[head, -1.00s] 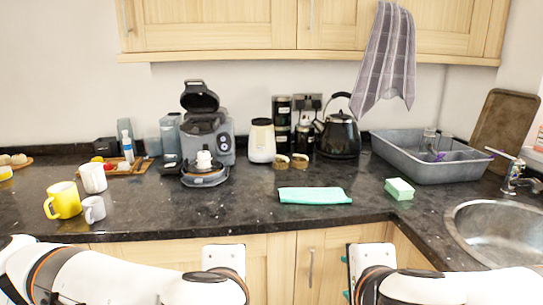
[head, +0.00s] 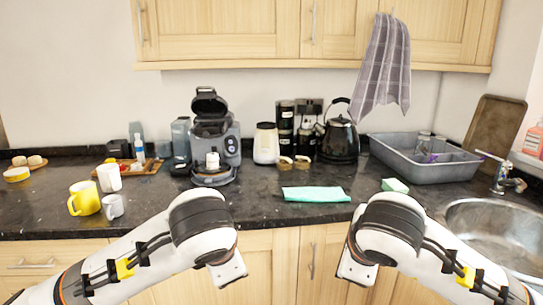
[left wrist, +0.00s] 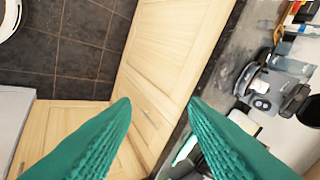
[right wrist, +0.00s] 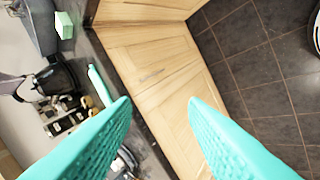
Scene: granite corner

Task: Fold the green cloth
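The green cloth (head: 315,194) lies flat on the dark countertop near its front edge, as a narrow mint-green strip in the head view. It shows partly behind a finger in the left wrist view (left wrist: 184,150) and as a thin strip in the right wrist view (right wrist: 99,85). My left gripper (left wrist: 158,103) is open and empty, with its green fingers apart in front of the cabinet doors. My right gripper (right wrist: 160,102) is also open and empty in front of the cabinets. Both are apart from the cloth, and their fingers are hidden in the head view.
A green and white sponge (head: 395,185) sits right of the cloth, near the grey dish tub (head: 425,173) and the sink (head: 490,225). A coffee machine (head: 212,140), white jar (head: 266,143) and black kettle (head: 340,138) stand behind. A yellow mug (head: 84,198) is left. Counter around the cloth is clear.

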